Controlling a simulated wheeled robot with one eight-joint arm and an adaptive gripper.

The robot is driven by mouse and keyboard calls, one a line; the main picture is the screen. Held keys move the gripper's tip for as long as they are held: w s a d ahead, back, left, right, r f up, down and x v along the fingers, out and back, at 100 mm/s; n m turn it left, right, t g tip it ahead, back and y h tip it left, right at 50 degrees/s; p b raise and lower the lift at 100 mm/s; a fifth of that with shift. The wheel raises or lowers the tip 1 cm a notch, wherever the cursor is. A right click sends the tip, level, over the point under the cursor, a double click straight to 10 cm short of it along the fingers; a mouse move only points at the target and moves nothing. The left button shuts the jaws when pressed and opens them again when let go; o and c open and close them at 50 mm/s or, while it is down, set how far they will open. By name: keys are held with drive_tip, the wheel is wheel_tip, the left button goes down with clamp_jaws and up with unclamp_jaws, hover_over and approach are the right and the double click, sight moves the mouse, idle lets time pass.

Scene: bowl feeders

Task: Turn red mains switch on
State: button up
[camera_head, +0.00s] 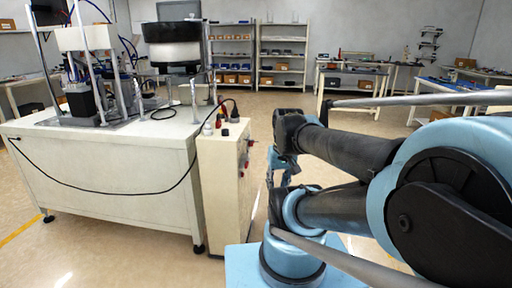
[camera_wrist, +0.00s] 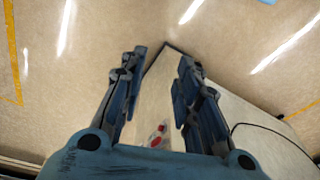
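A cream control cabinet (camera_head: 222,160) stands at the right end of the workbench. Red controls (camera_head: 245,160) sit on its right-hand side face, seen at a steep angle. In the wrist view the red controls (camera_wrist: 158,134) appear low between my fingers on the pale cabinet panel (camera_wrist: 155,105). They are small, and I cannot tell which is the mains switch or its position. My gripper (camera_wrist: 158,62) is open and empty, its fingers wide apart. In the head view my gripper (camera_head: 274,172) hangs right of the cabinet, partly hidden by my arm.
The cream workbench (camera_head: 110,165) carries a bowl feeder (camera_head: 174,45). A black cable (camera_head: 125,190) droops along its front. Red and black knobs (camera_head: 224,112) stand on the cabinet top. Shelves (camera_head: 283,55) line the back wall. The floor behind the cabinet is clear.

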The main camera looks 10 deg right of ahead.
drive_tip(key=w+a+r+m+y, duration=0.1)
drive_tip(key=w+a+r+y, duration=0.2)
drive_tip(key=w, duration=0.9)
drive_tip(key=w+a+r+m+y, duration=0.15)
drive_tip(key=w+r+y, duration=0.35)
drive_tip(key=w, duration=0.7)
drive_tip(key=w+d+f+m+y, duration=0.1)
drive_tip(key=w+d, duration=0.2)
drive_tip(key=w, duration=0.5)
drive_tip(key=w+d+f+y, duration=0.1)
drive_tip(key=w+d+y, duration=0.15)
drive_tip(key=w, duration=0.55)
drive_tip(key=w+d+f+t+y, duration=0.1)
drive_tip(key=w+d+f+t, duration=0.1)
drive_tip(key=w+d+f, duration=0.3)
drive_tip(key=t+y, duration=0.1)
drive_tip(key=y, duration=0.3)
approach(251, 144)
drive_tip(key=w+a, duration=0.4)
drive_tip(key=a, duration=0.2)
drive_tip(key=shift+a+f, duration=0.2)
drive_tip(key=shift+f, duration=0.3)
clamp_jaws()
